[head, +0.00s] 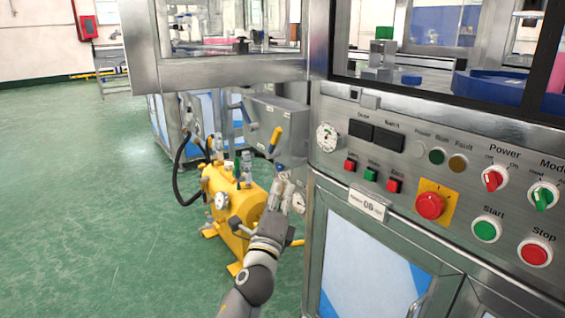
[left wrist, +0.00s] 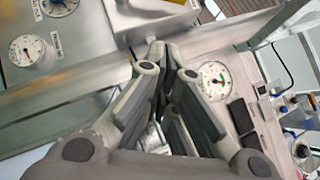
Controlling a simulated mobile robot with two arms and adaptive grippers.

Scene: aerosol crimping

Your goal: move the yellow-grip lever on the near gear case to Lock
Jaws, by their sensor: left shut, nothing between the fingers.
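The yellow-grip lever (head: 275,139) is on the front of the grey gear case (head: 291,113), left of the control panel in the head view. Its grip is tilted, with the upper end leaning right. Lock markings are not readable. My left gripper (head: 287,190) is shut and empty, below and slightly right of the lever and apart from it in the picture. In the left wrist view its closed fingers (left wrist: 160,56) point up the picture, and I cannot make out the lever there with certainty. My right gripper is not in view.
A yellow tank unit (head: 218,185) with gauges and a black hose stands on the floor behind my left arm. The steel control panel (head: 405,165) with buttons and a red emergency stop (head: 430,205) is close on the right. The green floor at left is clear.

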